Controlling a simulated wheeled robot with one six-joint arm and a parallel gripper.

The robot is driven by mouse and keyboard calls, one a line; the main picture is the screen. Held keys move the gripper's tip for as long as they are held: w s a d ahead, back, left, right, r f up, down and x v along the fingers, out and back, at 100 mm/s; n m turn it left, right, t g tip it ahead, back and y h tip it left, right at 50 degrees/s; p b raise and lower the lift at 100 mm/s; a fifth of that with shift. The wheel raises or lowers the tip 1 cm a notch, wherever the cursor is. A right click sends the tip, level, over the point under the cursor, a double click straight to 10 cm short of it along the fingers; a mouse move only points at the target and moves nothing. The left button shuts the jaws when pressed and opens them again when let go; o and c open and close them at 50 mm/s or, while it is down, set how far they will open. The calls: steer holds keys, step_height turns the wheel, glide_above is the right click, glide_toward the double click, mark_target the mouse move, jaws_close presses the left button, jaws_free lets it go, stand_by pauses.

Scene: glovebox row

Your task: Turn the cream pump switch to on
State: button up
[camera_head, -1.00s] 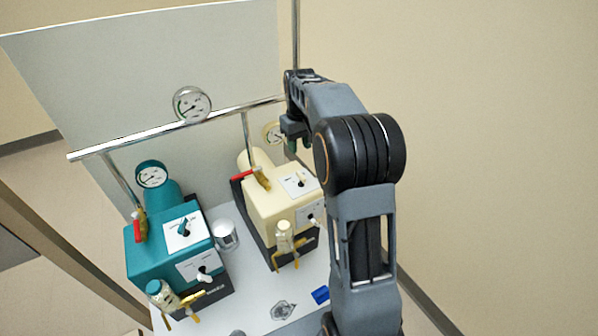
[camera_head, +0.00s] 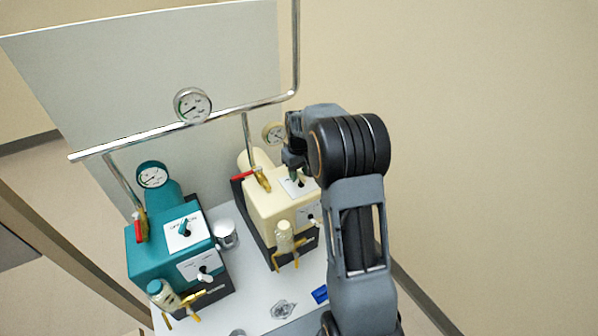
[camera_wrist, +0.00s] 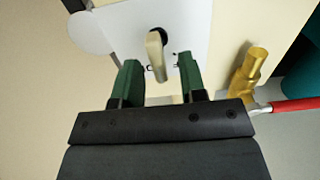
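The cream pump (camera_head: 270,210) stands on the white bench to the right of the teal pump. Its switch, a cream lever (camera_wrist: 155,50) on a white plate, shows in the wrist view, with its end pointing down toward my gripper. My gripper (camera_wrist: 158,68) is open, with one green finger on each side of the lever's end. No contact with either finger is visible. In the head view, my gripper (camera_head: 295,170) is above the plate (camera_head: 300,187) on the pump's top. It hides part of the switch there.
A teal pump (camera_head: 165,250) with its own switch (camera_head: 184,228) stands at left. A brass valve (camera_wrist: 250,72) with a red handle (camera_wrist: 297,105) is close to my gripper's right in the wrist view. A metal pipe (camera_head: 240,107) runs behind. A metal cup (camera_head: 226,234) stands between the pumps.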

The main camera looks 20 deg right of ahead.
jaws_close()
stand_by(0.4)
steer(key=shift+d+m, duration=0.15)
steer(key=shift+m, duration=1.25)
steer(key=shift+d+m, duration=0.15)
steer(key=shift+m, duration=1.25)
jaws_free()
